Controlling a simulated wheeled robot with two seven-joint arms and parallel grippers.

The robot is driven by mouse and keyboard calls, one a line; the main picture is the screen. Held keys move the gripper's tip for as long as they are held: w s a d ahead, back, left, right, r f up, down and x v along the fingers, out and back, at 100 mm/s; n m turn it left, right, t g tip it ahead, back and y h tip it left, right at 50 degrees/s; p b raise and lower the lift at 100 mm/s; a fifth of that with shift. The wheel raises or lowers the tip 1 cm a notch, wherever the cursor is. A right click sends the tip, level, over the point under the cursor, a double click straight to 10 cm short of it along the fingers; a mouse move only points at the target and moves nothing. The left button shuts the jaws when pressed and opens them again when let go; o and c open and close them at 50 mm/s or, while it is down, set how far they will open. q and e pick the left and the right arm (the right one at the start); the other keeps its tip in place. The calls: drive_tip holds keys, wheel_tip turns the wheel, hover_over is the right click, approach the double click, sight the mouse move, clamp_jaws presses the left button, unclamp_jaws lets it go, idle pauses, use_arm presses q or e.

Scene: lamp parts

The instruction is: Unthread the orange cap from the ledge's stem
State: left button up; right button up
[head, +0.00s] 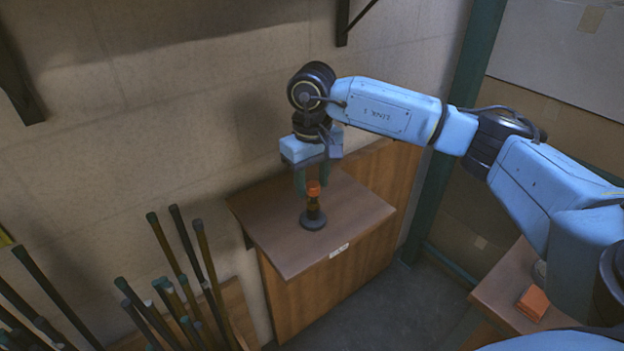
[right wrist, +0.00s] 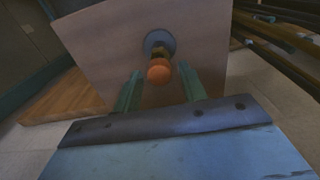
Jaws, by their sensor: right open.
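The orange cap (head: 313,188) sits on top of the dark, brownish stem (head: 313,208), which stands upright on a round grey base on the ledge (head: 350,215). My right gripper (head: 312,186) points down from above, with its green fingers at the height of the cap or just above it. The fingers look apart from the cap. My left gripper is out of view.
Several dark rods (head: 190,290) with capped ends stand at the lower left, beside the ledge. Another wooden surface at the lower right carries an orange block (head: 532,303). A wall rises behind the ledge, and the ledge top around the base is clear.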

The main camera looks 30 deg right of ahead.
drive_tip(key=m, duration=0.8)
drive_tip(key=shift+m, duration=0.3)
drive_tip(key=m, duration=0.3)
drive_tip(key=shift+s+d+m, duration=0.1)
drive_tip(key=shift+m, duration=0.2)
drive_tip(key=m, duration=0.3)
drive_tip(key=shift+m, duration=0.3)
drive_tip(key=m+p, duration=0.1)
drive_tip(key=m, duration=0.2)
drive_tip(key=shift+m, duration=0.4)
drive_tip(key=m, duration=0.4)
drive_tip(key=shift+s, duration=0.1)
drive_tip(key=m+p, duration=0.1)
drive_tip(key=m, duration=0.6)
drive_tip(key=shift+p, duration=0.35)
drive_tip(key=shift+c, duration=0.4)
